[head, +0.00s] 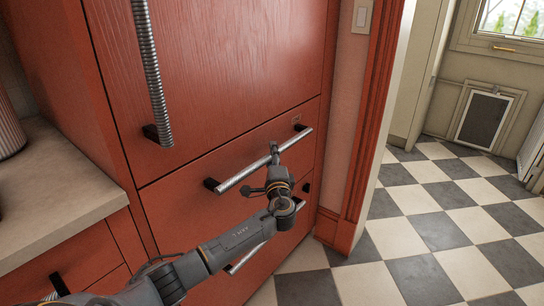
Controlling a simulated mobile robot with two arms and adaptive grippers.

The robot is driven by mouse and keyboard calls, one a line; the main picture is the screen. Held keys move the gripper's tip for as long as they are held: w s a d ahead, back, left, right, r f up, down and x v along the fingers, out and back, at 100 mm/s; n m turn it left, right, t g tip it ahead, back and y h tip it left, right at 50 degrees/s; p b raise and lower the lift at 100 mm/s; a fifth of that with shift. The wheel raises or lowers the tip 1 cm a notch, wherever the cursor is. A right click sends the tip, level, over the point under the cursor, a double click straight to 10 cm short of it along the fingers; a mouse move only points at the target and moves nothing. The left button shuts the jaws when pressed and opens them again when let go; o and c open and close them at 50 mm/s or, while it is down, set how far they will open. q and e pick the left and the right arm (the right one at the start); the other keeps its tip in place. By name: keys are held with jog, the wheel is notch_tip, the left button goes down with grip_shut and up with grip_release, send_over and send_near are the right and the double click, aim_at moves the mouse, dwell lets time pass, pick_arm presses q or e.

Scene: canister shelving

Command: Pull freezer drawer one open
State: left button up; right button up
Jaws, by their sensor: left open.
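The red freezer drawer front (172,208) sits below a tall red door and looks closed. Its metal bar handle (240,176) has a ridged grip and black end mounts and runs across the upper part of the front. My left gripper (275,153) is open at the handle, right of its middle. The fingertips overlap the bar in the head view; I cannot tell whether they touch it. My left wrist and forearm cover part of the drawer front. A lower drawer handle (246,259) is partly hidden behind my arm. My right gripper is not in view.
The tall red door (225,65) has a long vertical handle (151,70). A pale counter (50,190) with a ribbed canister (8,128) is at left. A red door frame (366,130) stands close at right. Beyond it, the checkered floor (420,220) is clear.

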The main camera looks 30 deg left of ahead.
pick_arm(q)
jog(key=shift+w+a, duration=0.2)
jog(key=shift+w, duration=0.05)
grip_shut()
jog(key=shift+d, duration=0.15)
